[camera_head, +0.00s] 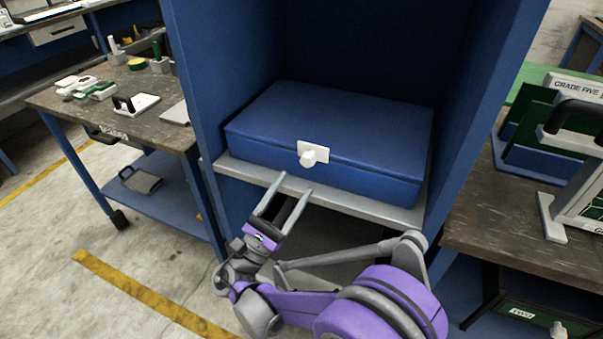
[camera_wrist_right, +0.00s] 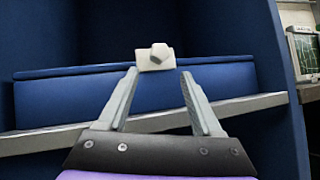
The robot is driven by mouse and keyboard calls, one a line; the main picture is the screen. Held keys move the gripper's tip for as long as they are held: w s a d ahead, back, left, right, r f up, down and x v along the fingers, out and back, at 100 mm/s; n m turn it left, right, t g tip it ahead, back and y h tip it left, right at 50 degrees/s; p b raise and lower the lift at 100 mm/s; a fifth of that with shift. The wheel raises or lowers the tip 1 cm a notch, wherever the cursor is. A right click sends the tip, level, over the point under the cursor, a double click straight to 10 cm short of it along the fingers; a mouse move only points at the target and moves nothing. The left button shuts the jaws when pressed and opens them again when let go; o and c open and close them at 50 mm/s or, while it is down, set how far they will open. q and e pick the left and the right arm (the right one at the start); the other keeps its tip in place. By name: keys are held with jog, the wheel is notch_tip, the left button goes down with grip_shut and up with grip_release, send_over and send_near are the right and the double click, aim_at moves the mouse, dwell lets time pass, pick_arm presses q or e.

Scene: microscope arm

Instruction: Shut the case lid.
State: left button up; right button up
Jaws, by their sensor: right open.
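A blue case (camera_head: 330,135) sits on a grey shelf inside a blue cabinet. Its lid (camera_head: 345,122) lies down flat over the case body, with a thin seam line along the front. A white latch plate with a round knob (camera_head: 310,154) is on the lid's front edge. My right gripper (camera_head: 291,186) is open and empty, just in front of and below the knob, apart from the case. In the right wrist view the knob (camera_wrist_right: 157,55) shows above and between the open fingertips (camera_wrist_right: 160,75). My left gripper is not in view.
The cabinet's side walls (camera_head: 465,90) stand close on both sides of the case. The shelf's front edge (camera_head: 330,197) runs below it. A workbench with tools (camera_head: 125,100) is at left; another bench (camera_head: 500,225) with boards is at right.

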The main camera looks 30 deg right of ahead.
jog(key=v, duration=0.5)
jog(key=shift+s+a+f, duration=0.15)
jog(key=shift+a+f, duration=0.1)
